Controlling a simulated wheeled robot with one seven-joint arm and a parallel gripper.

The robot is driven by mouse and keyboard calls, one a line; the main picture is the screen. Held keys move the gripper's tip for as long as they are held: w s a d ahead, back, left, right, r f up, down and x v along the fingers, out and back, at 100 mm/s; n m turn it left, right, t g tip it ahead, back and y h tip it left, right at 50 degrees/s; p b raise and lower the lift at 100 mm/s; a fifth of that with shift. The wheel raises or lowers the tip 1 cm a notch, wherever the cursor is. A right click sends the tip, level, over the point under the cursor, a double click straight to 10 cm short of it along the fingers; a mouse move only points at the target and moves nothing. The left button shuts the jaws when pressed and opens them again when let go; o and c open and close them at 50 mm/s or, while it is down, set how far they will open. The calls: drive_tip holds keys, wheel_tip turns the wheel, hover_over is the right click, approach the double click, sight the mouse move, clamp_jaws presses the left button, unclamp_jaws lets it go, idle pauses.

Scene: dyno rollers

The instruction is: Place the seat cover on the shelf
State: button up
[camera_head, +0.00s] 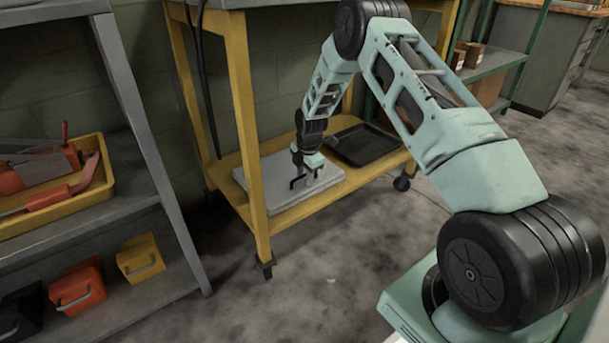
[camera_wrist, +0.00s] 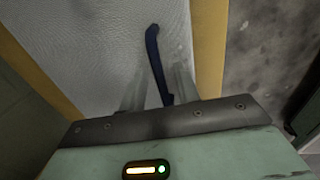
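A flat light-grey pad or slab (camera_head: 283,203) lies on the lower yellow shelf; its fine-textured surface fills much of the wrist view (camera_wrist: 90,50). I cannot tell whether it is the seat cover. My gripper (camera_head: 305,181) points down just above it. In the wrist view my two grey fingers (camera_wrist: 160,82) stand apart. A narrow, curved dark-blue piece (camera_wrist: 155,60) shows between them, with clear space on its left. Its lower end is close to the right finger; contact is unclear. It appears as a small dark shape (camera_head: 297,183) beside the gripper in the head view.
The shelf belongs to a yellow wheeled cart (camera_head: 239,105) with an upper deck above my forearm. A black tray (camera_head: 362,146) lies right of the pad. A grey rack (camera_head: 150,150) at left holds a yellow tool tray (camera_head: 100,148) and bins. Floor before the cart is clear.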

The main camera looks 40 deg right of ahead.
wheel_tip(320, 180, up, 12)
drive_tip(key=s+p, duration=0.1)
drive_tip(key=p, duration=0.4)
drive_tip(key=shift+s+f, duration=0.15)
drive_tip(key=shift+s, duration=0.2)
